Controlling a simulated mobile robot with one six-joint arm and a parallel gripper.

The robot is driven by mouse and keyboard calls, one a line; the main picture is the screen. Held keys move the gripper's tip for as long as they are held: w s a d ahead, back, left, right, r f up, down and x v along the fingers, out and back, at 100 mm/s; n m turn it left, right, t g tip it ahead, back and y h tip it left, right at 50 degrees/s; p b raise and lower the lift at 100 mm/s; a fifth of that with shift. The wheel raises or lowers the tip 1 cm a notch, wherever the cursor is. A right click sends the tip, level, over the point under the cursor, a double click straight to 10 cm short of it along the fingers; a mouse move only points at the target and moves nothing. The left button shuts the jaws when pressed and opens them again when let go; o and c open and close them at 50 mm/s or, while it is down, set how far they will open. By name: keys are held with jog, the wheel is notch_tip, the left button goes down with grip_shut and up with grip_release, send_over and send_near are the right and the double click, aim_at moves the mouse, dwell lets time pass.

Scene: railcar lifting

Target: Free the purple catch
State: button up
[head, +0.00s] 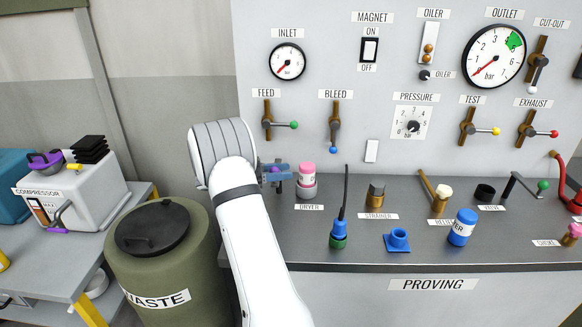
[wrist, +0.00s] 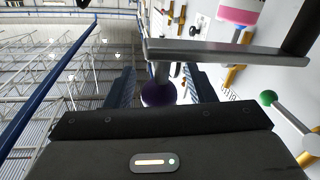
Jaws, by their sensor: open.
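A round purple knob (wrist: 158,94) shows in the wrist view on a short stem under a flat grey metal bar (wrist: 225,53). I take it for the purple catch. My gripper (wrist: 160,88) is open, with one finger on each side of the knob and a visible gap to each. In the head view my gripper (head: 280,174) is just left of the pink-capped dryer (head: 307,169) on the bench. The knob is hard to make out there, partly hidden by the fingers.
The feed lever's green ball (wrist: 268,97) is to the right in the wrist view. The green waste drum (head: 160,265) stands left of my arm. The strainer (head: 376,195) and a blue-and-green plug (head: 339,230) stand on the bench (head: 420,255) to the right.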

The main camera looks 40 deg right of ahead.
jog(key=b+v, duration=0.1)
jog(key=v, duration=0.6)
jog(key=shift+w+a, duration=0.25)
jog(key=shift+a, duration=0.1)
